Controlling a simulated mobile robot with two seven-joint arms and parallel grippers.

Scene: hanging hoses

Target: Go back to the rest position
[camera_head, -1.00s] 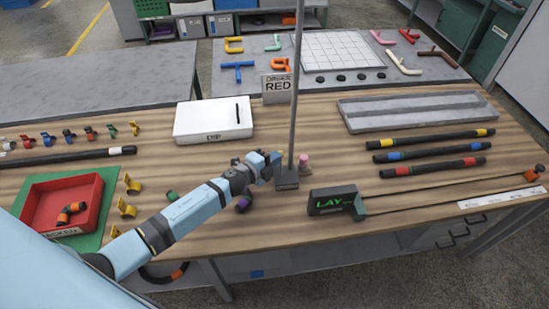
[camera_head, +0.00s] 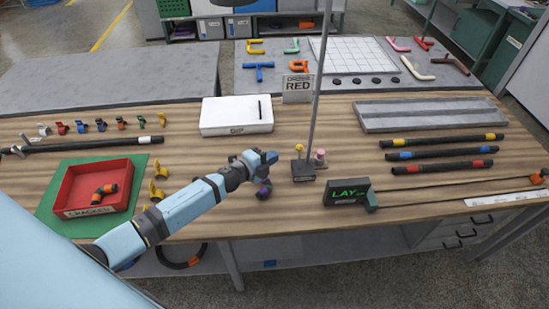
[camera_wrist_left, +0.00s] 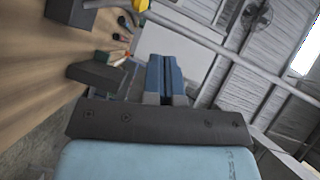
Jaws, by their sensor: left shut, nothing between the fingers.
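My left arm reaches in from the lower left over the wooden table in the head view. Its left gripper (camera_head: 269,157) has blue fingers, shut and empty, above the table just left of the black base (camera_head: 304,171) of a thin upright post. The same shut fingers show in the left wrist view (camera_wrist_left: 164,78), with nothing between them. A dark piece with a purple band (camera_head: 264,189) lies below the gripper. My right gripper is not in view.
The post (camera_head: 316,90) rises close to the right of my gripper. A black LAY device (camera_head: 348,192) stands farther right. A white DIP box (camera_head: 236,115) lies behind, and a red tray (camera_head: 94,188) with an elbow piece sits on a green mat at left. Banded hoses (camera_head: 442,153) lie at right.

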